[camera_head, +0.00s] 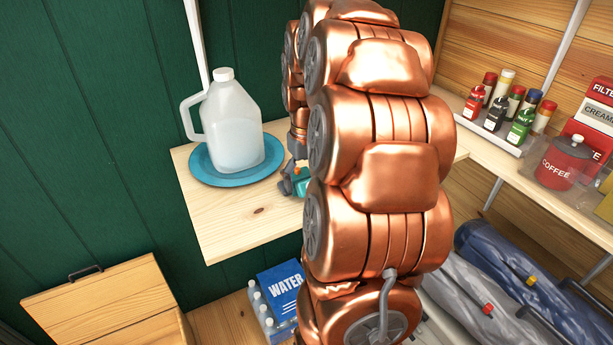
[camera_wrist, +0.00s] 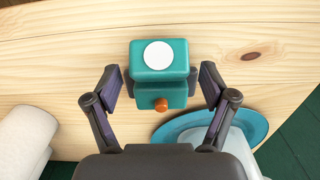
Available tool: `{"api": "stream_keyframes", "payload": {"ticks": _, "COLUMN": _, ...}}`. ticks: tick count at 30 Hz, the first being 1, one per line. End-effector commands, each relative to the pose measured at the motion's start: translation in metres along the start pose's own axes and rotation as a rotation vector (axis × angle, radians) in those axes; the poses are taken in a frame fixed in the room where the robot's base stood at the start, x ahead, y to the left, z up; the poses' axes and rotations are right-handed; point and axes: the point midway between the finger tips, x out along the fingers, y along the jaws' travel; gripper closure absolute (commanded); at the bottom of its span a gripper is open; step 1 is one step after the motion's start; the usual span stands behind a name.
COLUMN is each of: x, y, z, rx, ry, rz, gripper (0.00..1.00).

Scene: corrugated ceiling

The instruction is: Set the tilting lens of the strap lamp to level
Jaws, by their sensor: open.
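The strap lamp (camera_wrist: 160,75) is teal, with a white round lens (camera_wrist: 158,55) on its upper block and an orange knob (camera_wrist: 160,104) on the block below. It is over the pale wooden shelf in the wrist view. In the head view only a small teal part of the lamp (camera_head: 302,187) shows beside my arm. My gripper (camera_wrist: 161,82) is open, with one finger on each side of the lamp and a gap on both sides. In the head view my gripper (camera_head: 290,181) is mostly hidden behind my arm. I cannot tell the lens's exact tilt.
A blue plate (camera_head: 200,176) with a translucent jug (camera_head: 232,125) stands left of the lamp on the shelf (camera_head: 235,225). A white roll (camera_wrist: 22,140) is at the wrist view's left. Bottles and a coffee tin (camera_head: 568,162) stand on the right shelf.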

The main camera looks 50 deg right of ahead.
Motion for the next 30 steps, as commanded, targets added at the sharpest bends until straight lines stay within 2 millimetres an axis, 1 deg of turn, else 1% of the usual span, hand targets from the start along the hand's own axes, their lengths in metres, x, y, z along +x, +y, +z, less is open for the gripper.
{"api": "stream_keyframes", "payload": {"ticks": 9, "x": 0.0013, "y": 0.0002, "z": -0.0004, "rx": 0.001, "ry": 0.002, "rz": 0.000, "gripper": 0.18}}
{"api": "stream_keyframes", "payload": {"ticks": 26, "x": 0.0009, "y": 0.0002, "z": -0.0006, "rx": 0.001, "ry": 0.003, "rz": 0.000, "gripper": 0.76}}
{"api": "stream_keyframes", "payload": {"ticks": 30, "x": 0.0012, "y": 0.0002, "z": -0.0005, "rx": 0.001, "ry": 0.006, "rz": 0.000, "gripper": 0.77}}
